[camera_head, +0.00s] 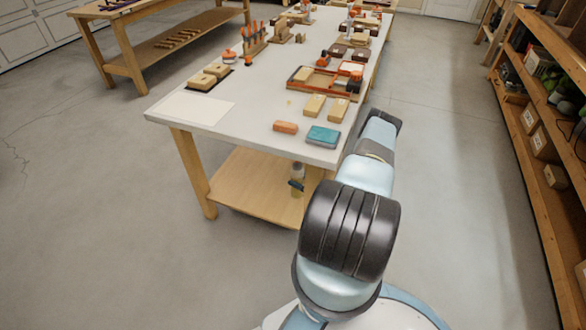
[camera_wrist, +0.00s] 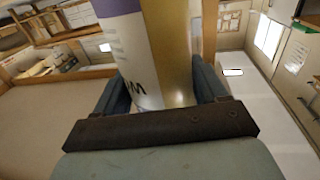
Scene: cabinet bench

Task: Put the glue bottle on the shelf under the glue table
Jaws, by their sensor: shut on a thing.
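The glue bottle (camera_wrist: 155,60) fills the top middle of the wrist view. It has a white label with dark letters, a purple band and a gold-tan side. My gripper (camera_wrist: 160,88) is shut on it, one blue finger on each side. In the head view the pale bottle (camera_head: 298,170) and a bit of my gripper (camera_head: 296,185) show below the tabletop's front edge. The glue table (camera_head: 195,108) has a light top and wooden legs. Its lower wooden shelf (camera_head: 248,183) lies behind and around the bottle. I cannot tell whether the bottle touches the shelf.
On the tabletop near the front are a teal box (camera_head: 323,137), an orange block (camera_head: 286,127) and tan blocks (camera_head: 314,106). A front table leg (camera_head: 194,175) stands left of the shelf. A wooden rack (camera_head: 530,150) stands at the right. The floor between is clear.

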